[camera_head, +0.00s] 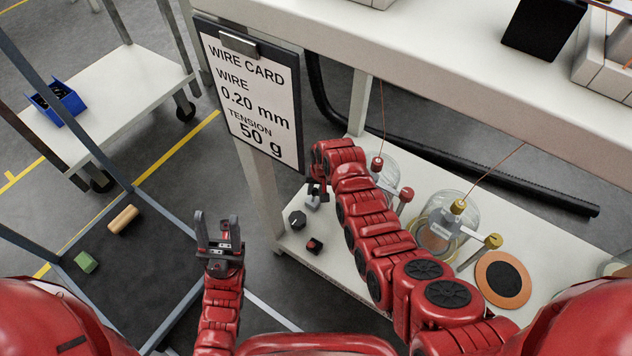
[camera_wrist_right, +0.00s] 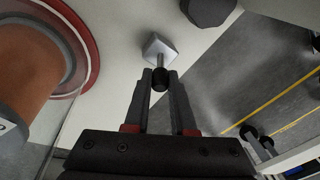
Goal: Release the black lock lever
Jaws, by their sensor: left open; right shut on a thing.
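The black lock lever (camera_wrist_right: 159,80) shows in the right wrist view as a small dark knob on a silver stem and block (camera_wrist_right: 159,46). My right gripper (camera_wrist_right: 160,88) is shut on it, with one finger on each side. In the head view my right gripper (camera_head: 316,188) points down at the left end of the lower shelf, and the silver block (camera_head: 312,204) shows just below it. The lever itself is mostly hidden there. My left gripper (camera_head: 218,228) is open and empty, over the floor left of the shelf.
Wire spools in clear jars (camera_head: 446,228) stand on the shelf (camera_head: 420,190) to the right. A wire card (camera_head: 252,95) hangs above. A cart with a blue bin (camera_head: 60,103) stands at left.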

